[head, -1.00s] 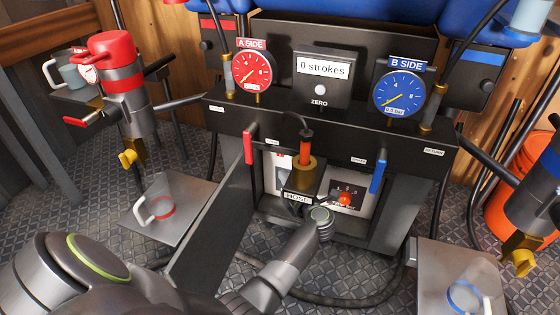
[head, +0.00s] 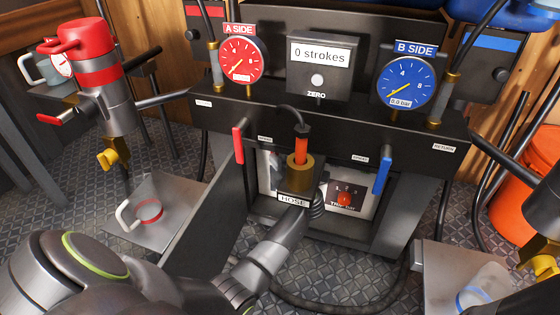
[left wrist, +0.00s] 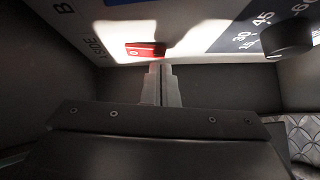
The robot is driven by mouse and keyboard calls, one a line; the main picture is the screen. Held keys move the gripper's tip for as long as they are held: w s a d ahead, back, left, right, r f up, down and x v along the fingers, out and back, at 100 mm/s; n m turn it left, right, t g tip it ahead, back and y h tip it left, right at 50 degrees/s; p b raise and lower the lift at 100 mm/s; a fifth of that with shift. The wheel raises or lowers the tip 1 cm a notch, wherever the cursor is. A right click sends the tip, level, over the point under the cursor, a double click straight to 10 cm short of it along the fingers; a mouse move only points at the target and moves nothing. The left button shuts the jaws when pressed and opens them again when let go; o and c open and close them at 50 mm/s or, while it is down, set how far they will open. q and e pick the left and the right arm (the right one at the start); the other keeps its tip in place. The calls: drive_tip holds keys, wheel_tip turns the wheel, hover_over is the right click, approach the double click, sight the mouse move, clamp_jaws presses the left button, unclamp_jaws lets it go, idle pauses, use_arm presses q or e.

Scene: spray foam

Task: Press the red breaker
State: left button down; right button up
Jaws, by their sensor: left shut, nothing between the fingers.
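The red breaker (left wrist: 146,49) is a small red rocker with a pale mark, set in a light panel (left wrist: 190,38) in the left wrist view. I cannot make it out in the head view, where the hose block (head: 296,180) covers part of the panel. My left gripper (left wrist: 161,70) is shut and empty, its fingertips close to the breaker's lower right side. I cannot tell whether they touch it. In the head view my left arm reaches into the machine's lower opening, and the fingertips are hidden. My right gripper is not in view.
A dark knob (left wrist: 287,38) on a number scale is right of the breaker. Red (head: 238,145) and blue (head: 382,173) handles hang above the opening. A jug (head: 146,212) stands on the left plate.

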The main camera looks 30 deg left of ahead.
use_arm(q)
drive_tip(key=shift+w+f, duration=0.2)
drive_tip(key=shift+w, duration=0.05)
drive_tip(key=shift+a+r, duration=0.1)
drive_tip(key=shift+r, duration=0.05)
drive_tip(key=shift+w+b, duration=0.25)
drive_tip(key=shift+b, duration=0.1)
drive_tip(key=shift+s, duration=0.1)
